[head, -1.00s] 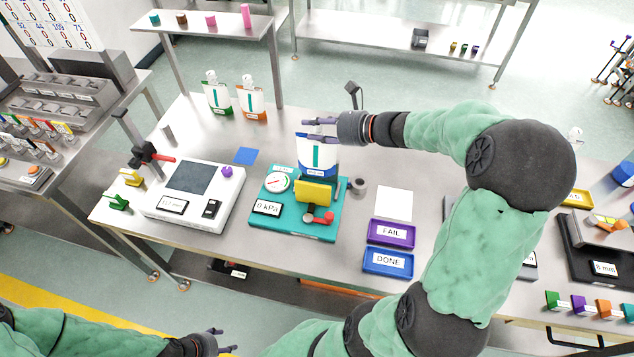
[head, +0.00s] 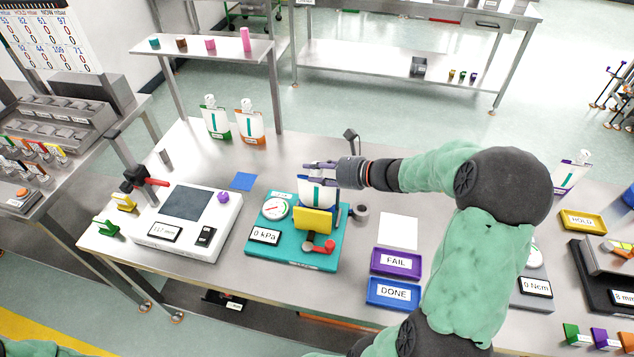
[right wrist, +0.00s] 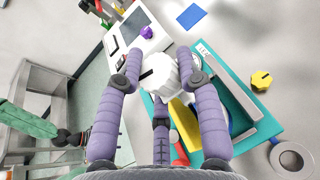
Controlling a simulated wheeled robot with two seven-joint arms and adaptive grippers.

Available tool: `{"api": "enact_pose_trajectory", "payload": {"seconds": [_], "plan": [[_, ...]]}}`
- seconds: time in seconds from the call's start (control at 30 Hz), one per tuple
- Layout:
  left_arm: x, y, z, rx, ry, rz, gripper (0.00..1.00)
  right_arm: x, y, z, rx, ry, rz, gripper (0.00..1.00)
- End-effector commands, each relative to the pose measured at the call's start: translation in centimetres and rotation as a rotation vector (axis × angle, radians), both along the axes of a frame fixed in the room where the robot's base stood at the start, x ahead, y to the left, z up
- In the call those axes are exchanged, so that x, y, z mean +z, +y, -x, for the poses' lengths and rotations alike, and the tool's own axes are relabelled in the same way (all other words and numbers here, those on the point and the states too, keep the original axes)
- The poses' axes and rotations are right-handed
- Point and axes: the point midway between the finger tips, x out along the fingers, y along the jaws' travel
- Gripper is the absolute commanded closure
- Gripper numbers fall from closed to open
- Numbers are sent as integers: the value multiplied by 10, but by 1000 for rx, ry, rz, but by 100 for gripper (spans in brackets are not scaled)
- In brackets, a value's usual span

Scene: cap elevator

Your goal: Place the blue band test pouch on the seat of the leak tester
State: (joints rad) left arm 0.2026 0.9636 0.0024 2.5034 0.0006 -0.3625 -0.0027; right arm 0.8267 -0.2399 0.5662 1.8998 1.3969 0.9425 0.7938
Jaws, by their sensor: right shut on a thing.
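The blue band test pouch (head: 318,192) is white with a teal stripe and a blue lower part. My right gripper (head: 322,168) is shut on its top, and the pouch hangs upright over the leak tester (head: 335,240). Its lower end is behind the tester's yellow plate (head: 312,221), so I cannot tell whether it touches the seat. In the right wrist view, the purple fingers close on the white top of the pouch (right wrist: 160,75). My left gripper (right wrist: 76,138) seems to show small and dark at the left there; its opening is unclear.
The tester has a gauge (head: 276,208), a 0 kPa display and a red handle (head: 324,247). A white scale (head: 215,215) stands left; FAIL (head: 397,262) and DONE (head: 393,293) trays stand right. Green (head: 216,122) and orange (head: 250,127) banded pouches stand behind.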

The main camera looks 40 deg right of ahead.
Motion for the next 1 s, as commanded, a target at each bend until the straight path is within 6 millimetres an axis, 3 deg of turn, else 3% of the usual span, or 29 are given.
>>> {"api": "enact_pose_trajectory", "payload": {"seconds": [0.1, 0.2, 0.57, 0.6, 0.67, 0.7, 1.0], "plan": [[-11, 0, 0, 0, 0, 0, 43, -24, 0, 0, 0, 2, -2, 100], [-15, 0, 0, 0, 0, 0, 43, -34, 0, 0, 1, 0, -1, 100], [-15, 0, 0, 0, 0, 0, 43, -36, 0, 0, 0, 0, 0, 100], [-15, 0, 0, 0, 0, 0, 43, -38, 0, 0, 1, 1, -1, 61], [-15, 0, 0, 0, 0, 0, 43, -37, 0, 0, 1, 1, -1, 44], [-15, 0, 0, 0, 0, 0, 43, -37, 0, 0, 1, 1, -1, 40], [-14, 0, 0, 0, 0, 0, 43, -36, 0, 0, 1, 1, -1, 40]]}}
